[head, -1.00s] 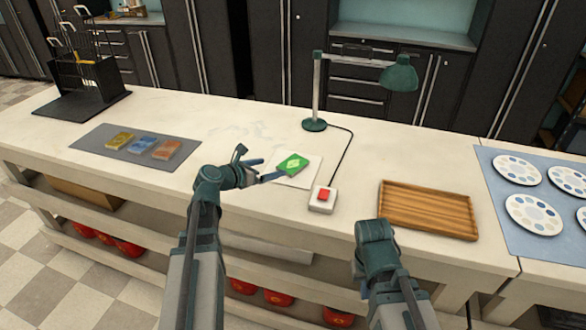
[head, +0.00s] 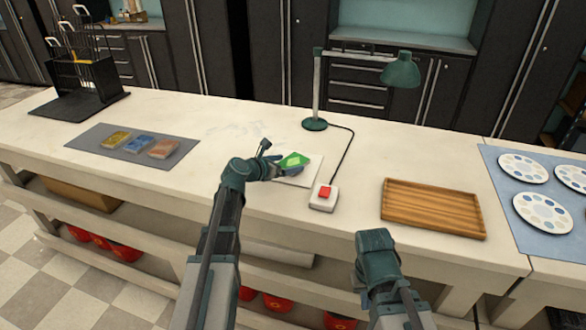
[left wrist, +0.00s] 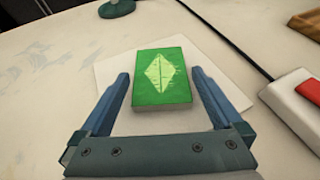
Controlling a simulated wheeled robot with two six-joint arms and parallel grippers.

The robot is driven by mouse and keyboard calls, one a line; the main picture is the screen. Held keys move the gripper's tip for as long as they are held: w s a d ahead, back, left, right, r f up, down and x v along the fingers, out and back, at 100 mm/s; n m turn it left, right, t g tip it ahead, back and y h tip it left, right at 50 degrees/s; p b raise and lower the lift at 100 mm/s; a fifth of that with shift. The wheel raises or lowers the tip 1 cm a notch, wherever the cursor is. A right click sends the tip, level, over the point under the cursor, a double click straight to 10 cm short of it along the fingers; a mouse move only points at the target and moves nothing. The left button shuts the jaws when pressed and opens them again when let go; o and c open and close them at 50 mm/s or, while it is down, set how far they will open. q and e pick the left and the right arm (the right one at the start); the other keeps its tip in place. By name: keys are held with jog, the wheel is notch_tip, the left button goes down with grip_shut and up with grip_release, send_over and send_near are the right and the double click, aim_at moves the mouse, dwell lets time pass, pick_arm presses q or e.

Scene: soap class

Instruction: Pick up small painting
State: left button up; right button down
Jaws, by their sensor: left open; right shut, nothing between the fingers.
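The small painting is likely the green block with a pale yellow-green diamond (head: 293,160); it lies on a white sheet (head: 308,177) on the table. In the left wrist view the green block (left wrist: 161,80) lies between and slightly beyond the fingertips of my open left gripper (left wrist: 160,84), with gaps on both sides. In the head view my left gripper (head: 285,168) is at the near side of the block and partly hides it. My right arm (head: 378,255) is low at the table's front edge; its fingers are hidden in the head view.
A lamp (head: 315,124) stands behind the sheet. A white box with a red button (head: 324,198) is just right of it. A wooden tray (head: 433,208) lies further right. A grey mat (head: 95,150) with three coloured blocks lies left. A black rack (head: 85,85) stands far left.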

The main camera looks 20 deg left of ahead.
aim_at(290, 164)
pick_arm(q)
jog(key=shift+x, duration=0.9)
jog(key=shift+r, duration=0.1)
jog(key=c, duration=1.2)
notch_tip(290, 164, up, 10)
jog(key=p, duration=1)
